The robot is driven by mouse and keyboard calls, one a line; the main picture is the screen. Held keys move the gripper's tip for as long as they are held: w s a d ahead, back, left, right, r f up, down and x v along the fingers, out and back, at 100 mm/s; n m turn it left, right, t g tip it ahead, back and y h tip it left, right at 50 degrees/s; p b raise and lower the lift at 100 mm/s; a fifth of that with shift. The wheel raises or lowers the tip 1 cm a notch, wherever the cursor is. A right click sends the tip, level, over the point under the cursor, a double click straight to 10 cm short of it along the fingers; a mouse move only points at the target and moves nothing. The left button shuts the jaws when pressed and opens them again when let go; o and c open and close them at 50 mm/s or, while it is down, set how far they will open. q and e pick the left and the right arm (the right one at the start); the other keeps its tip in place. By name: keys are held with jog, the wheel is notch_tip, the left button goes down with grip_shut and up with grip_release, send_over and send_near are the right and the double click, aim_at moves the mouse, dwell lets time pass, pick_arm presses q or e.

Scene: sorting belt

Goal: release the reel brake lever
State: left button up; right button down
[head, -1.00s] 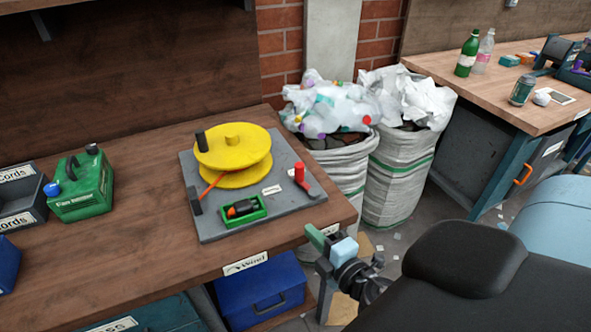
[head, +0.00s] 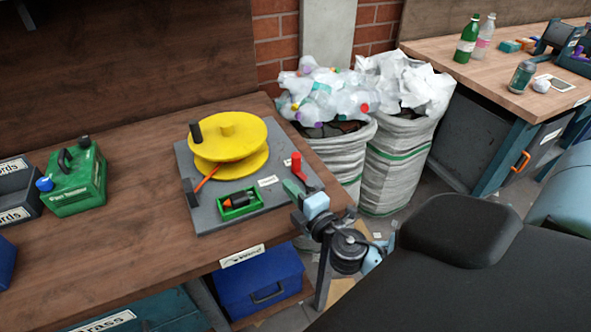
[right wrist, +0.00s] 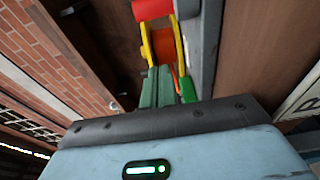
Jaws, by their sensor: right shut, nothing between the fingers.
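The reel brake lever (head: 296,162) has a red upright handle and stands at the right edge of the grey base plate (head: 213,213). A red part (right wrist: 150,8), seemingly its handle, is at the top of the right wrist view, beyond my fingertips. The yellow reel (head: 228,137) stands on the plate, with an orange cord leading off it. My right gripper (head: 292,190) is just in front of the lever, with its green fingers (right wrist: 157,80) shut and empty. I cannot tell whether they touch the lever. My left gripper is out of view.
A green tray (head: 240,204) with a dark and orange item lies on the plate. A green can (head: 75,180) and dark bins stand at left. White sacks (head: 405,165) of waste stand behind right. The bench front between can and plate is clear.

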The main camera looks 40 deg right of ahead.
aim_at(293, 163)
jog(key=w, duration=0.3)
jog(key=shift+d+r, duration=0.15)
jog(key=shift+d, duration=0.05)
jog(key=d, duration=0.1)
jog(key=w+d, duration=0.1)
jog(key=shift+d, duration=0.4)
jog(key=shift+w+d, duration=0.1)
jog(key=shift+d, duration=0.5)
jog(key=shift+p, duration=0.3)
jog(key=shift+w+d+m+h, duration=0.15)
jog(key=shift+m+h, duration=0.55)
jog(key=shift+h, duration=0.4)
jog(key=shift+w+d+m+g+h, duration=0.1)
jog(key=shift+d+m+g+h, duration=0.15)
jog(key=shift+m+g+h, duration=0.45)
jog(key=shift+t, duration=0.3)
jog(key=shift+a+f, duration=0.1)
jog(key=shift+f, duration=0.1)
